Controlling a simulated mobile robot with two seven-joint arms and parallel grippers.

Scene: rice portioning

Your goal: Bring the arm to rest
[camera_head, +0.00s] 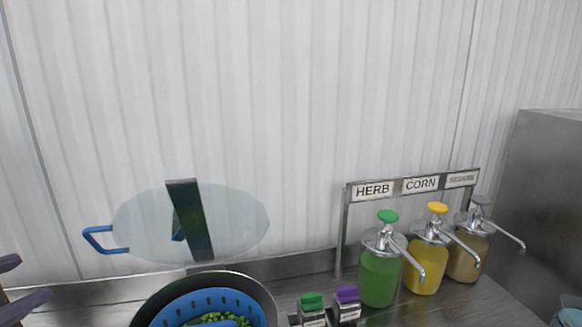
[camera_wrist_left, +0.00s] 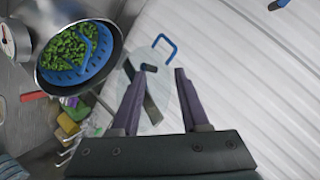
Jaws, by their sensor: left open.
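My left gripper (camera_head: 22,282) shows only in part at the left edge of the head view, with its two purple fingers apart. In the left wrist view the left gripper (camera_wrist_left: 158,75) is open, and nothing is seen between its fingers. It is clear of the pan and the counter, with the wall behind it. My right gripper is in neither view.
A dark pan (camera_head: 266,296) with a blue perforated insert (camera_head: 235,300) holds green pieces. A clear oval panel (camera_head: 135,222) with a blue handle stands behind. Green (camera_head: 379,280), yellow (camera_head: 424,270) and brown (camera_head: 467,258) pump bottles stand right. Two small capped containers stand front.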

